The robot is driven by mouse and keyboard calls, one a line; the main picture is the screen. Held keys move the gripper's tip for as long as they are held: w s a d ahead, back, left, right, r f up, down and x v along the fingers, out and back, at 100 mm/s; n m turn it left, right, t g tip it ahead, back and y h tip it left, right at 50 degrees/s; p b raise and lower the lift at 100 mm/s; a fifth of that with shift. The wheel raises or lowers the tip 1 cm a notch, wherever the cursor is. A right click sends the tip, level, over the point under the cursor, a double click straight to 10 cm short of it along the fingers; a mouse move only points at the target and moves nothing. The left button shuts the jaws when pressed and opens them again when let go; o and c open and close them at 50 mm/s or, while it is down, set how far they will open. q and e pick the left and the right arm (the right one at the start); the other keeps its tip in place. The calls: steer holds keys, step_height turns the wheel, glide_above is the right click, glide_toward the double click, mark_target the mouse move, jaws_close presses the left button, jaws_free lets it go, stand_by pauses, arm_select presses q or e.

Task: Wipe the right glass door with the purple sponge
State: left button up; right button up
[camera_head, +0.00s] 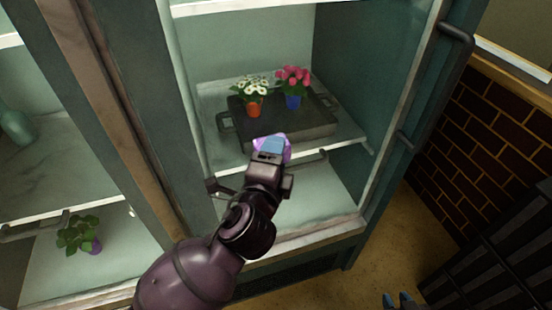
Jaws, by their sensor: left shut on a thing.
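The right glass door (345,135) is a clear pane in a dark green frame, with a dark vertical handle (432,85) at its right side. My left gripper (271,148) is shut on the purple sponge (285,147), in front of this pane near its middle. The gripper's blue fingers and wrist hide most of the sponge. I cannot tell whether the sponge touches the glass. My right gripper (397,300) shows only as two blue fingertips at the bottom edge, apart with nothing seen between them.
Behind the pane, a dark tray (310,130) on a shelf holds a red pot (253,109) with white flowers and a blue pot (293,101) with pink flowers. A purple-potted plant (95,246) stands at lower left. A black slatted object (500,245) stands at right.

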arm_select(q)
steer(key=shift+w+a, duration=0.3)
steer(key=shift+w, duration=0.65)
stand_by(0.8)
steer(key=shift+d, duration=0.1)
